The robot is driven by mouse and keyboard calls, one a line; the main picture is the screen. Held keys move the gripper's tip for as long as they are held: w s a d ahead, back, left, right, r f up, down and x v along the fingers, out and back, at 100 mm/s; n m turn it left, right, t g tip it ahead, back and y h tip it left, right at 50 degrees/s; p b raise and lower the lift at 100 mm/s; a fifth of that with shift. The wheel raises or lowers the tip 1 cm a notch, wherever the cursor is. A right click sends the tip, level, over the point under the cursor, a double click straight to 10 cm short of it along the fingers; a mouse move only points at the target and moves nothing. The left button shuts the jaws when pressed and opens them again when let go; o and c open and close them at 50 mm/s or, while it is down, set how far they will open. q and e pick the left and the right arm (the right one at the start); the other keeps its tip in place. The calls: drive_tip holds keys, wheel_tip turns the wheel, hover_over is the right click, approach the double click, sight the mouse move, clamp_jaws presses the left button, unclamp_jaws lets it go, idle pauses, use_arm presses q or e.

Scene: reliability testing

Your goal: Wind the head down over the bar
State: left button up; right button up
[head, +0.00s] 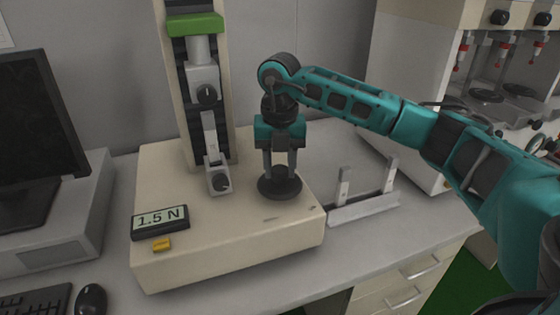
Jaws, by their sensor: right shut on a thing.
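The beige test stand has an upright column (176,105) with a green-topped head (196,26) on it. Below the green part hangs a grey grip (202,85) with a dark knob. A thin pale bar (209,128) stands upright below that grip, its lower end at a lower grip (217,178) on the base; whether its top is inside the upper grip I cannot tell. My right gripper (280,170) points down and is shut on the black round handwheel (279,187) on top of the base, to the right of the lower grip. My left gripper is out of view.
A display reading 1.5 N (160,221) and a yellow button (161,245) are at the base's front left. A metal fixture with two uprights (364,207) stands on the bench to the right. A monitor (40,140) and mouse (90,299) are at left.

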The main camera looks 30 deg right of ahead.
drive_tip(key=n, duration=0.4)
drive_tip(key=shift+r+n, duration=0.1)
drive_tip(key=shift+n, duration=0.2)
drive_tip(key=n, duration=0.3)
drive_tip(key=shift+n+p, duration=0.3)
drive_tip(key=shift+p, duration=0.05)
drive_tip(key=n, duration=0.3)
drive_tip(key=shift+a+n, duration=0.1)
drive_tip(key=shift+n, duration=0.2)
drive_tip(key=n, duration=0.4)
drive_tip(key=shift+n, duration=0.3)
drive_tip(key=n, duration=0.2)
drive_tip(key=shift+n, duration=0.4)
drive_tip(key=n, duration=0.3)
drive_tip(key=shift+a, duration=0.1)
drive_tip(key=shift+n+b, duration=0.3)
drive_tip(key=shift+n, duration=0.4)
drive_tip(key=shift+a, duration=0.15)
